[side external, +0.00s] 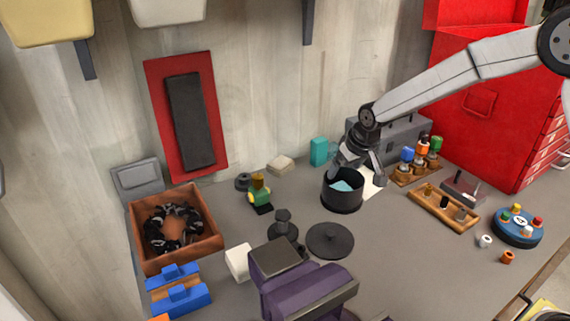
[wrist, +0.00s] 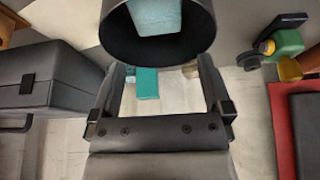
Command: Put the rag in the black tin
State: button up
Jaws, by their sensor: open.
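The black tin (side external: 342,202) stands upright and uncovered on the bench, and its dark rim also shows at the top of the wrist view (wrist: 112,36). The light teal rag (side external: 343,186) lies inside the tin; part of it shows within the rim in the wrist view (wrist: 155,17). My gripper (side external: 358,171) is just above the tin, at its back rim. Its two fingers are spread apart and empty in the wrist view (wrist: 162,76), with the rag clear of them. The tin's bottom is hidden.
A black round lid (side external: 330,241) lies in front of the tin. A teal box (side external: 319,151) and a grey case (side external: 405,130) stand behind. Wooden holders (side external: 443,208) are to the right; a green figure (side external: 260,194) is to the left, with free bench between.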

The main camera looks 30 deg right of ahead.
jog(key=shift+r, duration=0.15)
notch_tip(320, 180, up, 7)
dwell(0.6)
jog(key=s+f, duration=0.3)
jog(key=s, duration=0.5)
jog(key=s+f+g, duration=0.1)
jog(key=s+f, duration=0.2)
jog(key=s, duration=0.5)
jog(key=s+d+f+g, duration=0.1)
jog(key=s+f, duration=0.2)
jog(key=s, duration=0.5)
jog(key=shift+s+f, duration=0.15)
jog(key=shift+f, duration=0.1)
